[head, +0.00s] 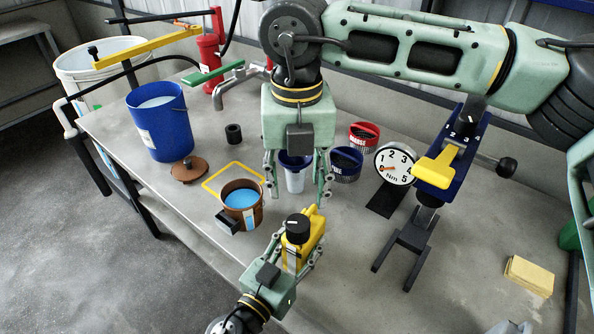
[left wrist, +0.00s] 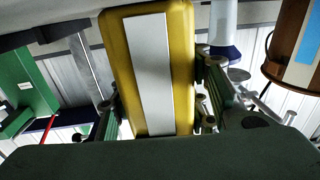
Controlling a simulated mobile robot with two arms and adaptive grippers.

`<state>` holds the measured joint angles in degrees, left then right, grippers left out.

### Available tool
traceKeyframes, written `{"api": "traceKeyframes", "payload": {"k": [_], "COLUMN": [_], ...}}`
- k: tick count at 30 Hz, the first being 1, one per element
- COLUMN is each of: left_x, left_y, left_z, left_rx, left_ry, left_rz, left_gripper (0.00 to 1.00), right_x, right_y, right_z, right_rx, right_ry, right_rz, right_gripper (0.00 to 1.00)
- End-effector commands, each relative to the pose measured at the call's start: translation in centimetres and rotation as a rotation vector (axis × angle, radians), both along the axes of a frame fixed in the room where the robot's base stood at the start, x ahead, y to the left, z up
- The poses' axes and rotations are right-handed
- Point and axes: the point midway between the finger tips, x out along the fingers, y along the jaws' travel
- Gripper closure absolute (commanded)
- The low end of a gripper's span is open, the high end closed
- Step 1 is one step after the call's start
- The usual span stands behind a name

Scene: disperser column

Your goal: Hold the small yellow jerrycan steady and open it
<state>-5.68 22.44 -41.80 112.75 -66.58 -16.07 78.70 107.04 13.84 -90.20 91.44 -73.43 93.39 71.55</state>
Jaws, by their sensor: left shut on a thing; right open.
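The small yellow jerrycan (head: 291,258) is near the front edge of the table in the head view, with its black cap (head: 297,228) on top. My left gripper (head: 300,256) is shut on the jerrycan's body. In the left wrist view the jerrycan (left wrist: 118,70) fills the middle, a pale label (left wrist: 153,75) on its face, with a finger on each side. My right gripper (head: 298,196) is open and points down above and behind the cap, apart from it. I cannot tell whether the jerrycan touches the table.
A brown pot (head: 258,214) with blue contents stands left of the jerrycan. A blue bucket (head: 170,135), a brown lid (head: 190,175) and a dark ring (head: 233,134) are farther left. A torque gauge (head: 394,165) stands right. Yellow pads (head: 529,276) lie far right.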

Motion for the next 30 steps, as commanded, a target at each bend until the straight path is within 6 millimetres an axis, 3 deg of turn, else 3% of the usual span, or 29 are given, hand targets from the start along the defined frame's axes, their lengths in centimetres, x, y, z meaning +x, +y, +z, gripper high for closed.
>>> {"api": "traceKeyframes", "payload": {"k": [12,18,24,30], "left_x": [0.0,0.0,0.0,0.0], "left_y": [0.0,0.0,0.0,0.0], "left_z": [0.0,0.0,0.0,0.0], "left_rx": [0.0,0.0,0.0,-0.001], "left_ry": [0.0,0.0,0.0,-0.001], "left_rz": [0.0,0.0,0.0,0.0], "left_gripper": [1.0,1.0,1.0,1.0], "right_x": [0.1,0.1,0.2,0.2], "right_y": [0.0,0.0,0.0,0.0], "right_z": [1.0,1.4,1.6,0.4], "right_rx": [0.002,0.001,0.0,0.0], "right_ry": [0.001,0.001,0.001,0.002], "right_rz": [-0.863,-1.205,-1.387,-1.425], "right_gripper": [0.52,0.52,0.52,0.52]}}
